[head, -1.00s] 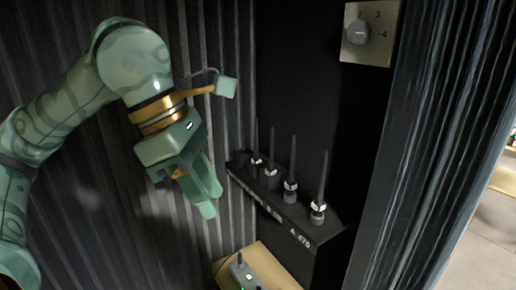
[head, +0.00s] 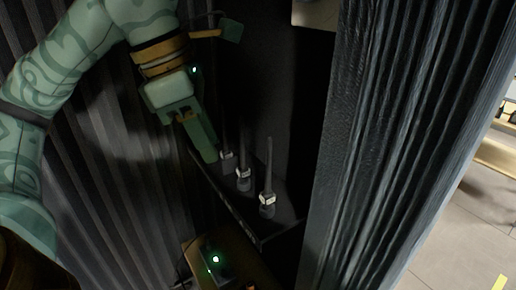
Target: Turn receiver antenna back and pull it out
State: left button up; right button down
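My green left gripper (head: 204,148) points down at the far end of the shelf, just left of the far antenna. Its fingers overlap in this view, so I cannot tell their gap or whether they touch anything.
Dark ribbed curtains hang at the left (head: 120,190) and right (head: 390,150) of the shelf niche. A pale panel edge (head: 314,14) shows at the top. Open floor (head: 450,235) lies beyond the right curtain.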

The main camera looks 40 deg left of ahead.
aim_at(269, 137)
pick_arm(q)
jog(key=w+d+p, duration=0.1)
jog(key=w+d, duration=0.5)
jog(key=shift+w+d, duration=0.1)
jog(key=shift+d, duration=0.05)
jog(key=x, duration=0.3)
jog(key=shift+f+b, duration=0.2)
jog(key=shift+b, duration=0.15)
jog(key=shift+f, duration=0.8)
jog(key=shift+d, duration=0.1)
jog(key=shift+c, duration=0.3)
grip_shut()
